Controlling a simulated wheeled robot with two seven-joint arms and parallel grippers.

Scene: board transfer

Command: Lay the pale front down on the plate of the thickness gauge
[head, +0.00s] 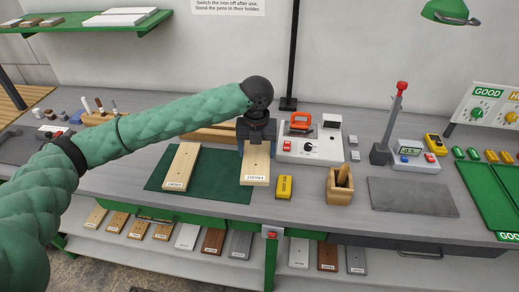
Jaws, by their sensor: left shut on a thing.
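My left gripper (257,138) reaches in from the left and is shut on the far end of a pale wooden front (256,164). The front points toward the bench's near edge, with a small label at its near end. It is over the right part of the green mat; I cannot tell whether it touches the mat. What looks like the thickness gauge, a dark post with a red top (396,120) and a display box (414,157), stands to the right. A bare grey plate (413,196) lies in front of it. My right gripper is not in view.
Another pale board (182,167) lies on the green mat (217,170). A yellow box (284,187), a wooden holder (340,187) and a white soldering station (310,143) stand between the held front and the grey plate. Green trays (477,193) are at right.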

